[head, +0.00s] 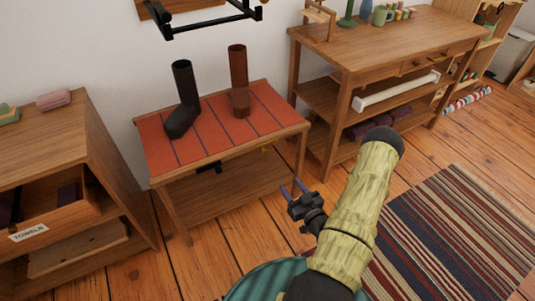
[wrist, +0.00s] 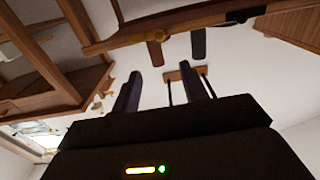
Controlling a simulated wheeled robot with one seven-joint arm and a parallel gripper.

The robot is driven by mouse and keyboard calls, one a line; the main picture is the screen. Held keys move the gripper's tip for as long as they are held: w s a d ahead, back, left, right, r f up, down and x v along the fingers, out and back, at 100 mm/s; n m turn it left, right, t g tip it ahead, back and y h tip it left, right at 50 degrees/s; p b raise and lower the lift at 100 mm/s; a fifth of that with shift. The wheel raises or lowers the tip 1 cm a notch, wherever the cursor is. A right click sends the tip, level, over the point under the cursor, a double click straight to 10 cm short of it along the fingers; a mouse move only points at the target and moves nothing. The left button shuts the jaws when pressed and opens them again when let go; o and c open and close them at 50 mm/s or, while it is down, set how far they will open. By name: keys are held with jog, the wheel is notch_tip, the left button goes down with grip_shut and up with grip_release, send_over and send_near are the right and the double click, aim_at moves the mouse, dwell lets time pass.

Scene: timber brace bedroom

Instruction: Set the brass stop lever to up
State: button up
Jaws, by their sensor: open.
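A small brass-coloured piece (head: 265,149), likely the stop lever, shows under the front edge of the red-topped bench (head: 250,138). It is small and partly in shadow, and I cannot tell whether it is up or down. In the wrist view, which looks upside down, a brass piece (wrist: 160,34) sits on the bench's edge. My gripper (head: 292,188) is open and empty, in front of the bench's right front leg and apart from the brass piece. Its two dark fingers (wrist: 163,88) stand apart in the wrist view, with the brass piece beyond them.
A black fitting (head: 209,167) is under the bench edge further left. A black boot (head: 183,100) and a brown boot (head: 239,82) stand on the bench. A towel cabinet (head: 120,150) is left, a wooden worktable (head: 385,50) right. A striped rug (head: 455,235) covers the floor at right.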

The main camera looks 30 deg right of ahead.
aim_at(266, 153)
jog(key=shift+w, duration=0.2)
jog(key=w+b, duration=0.1)
jog(key=w, duration=0.4)
jog(key=w+b, duration=0.1)
jog(key=w, duration=0.5)
jog(key=w+b, duration=0.1)
jog(key=w, duration=0.5)
jog(key=shift+w+a, duration=0.1)
jog(key=shift+a, duration=0.15)
grip_shut()
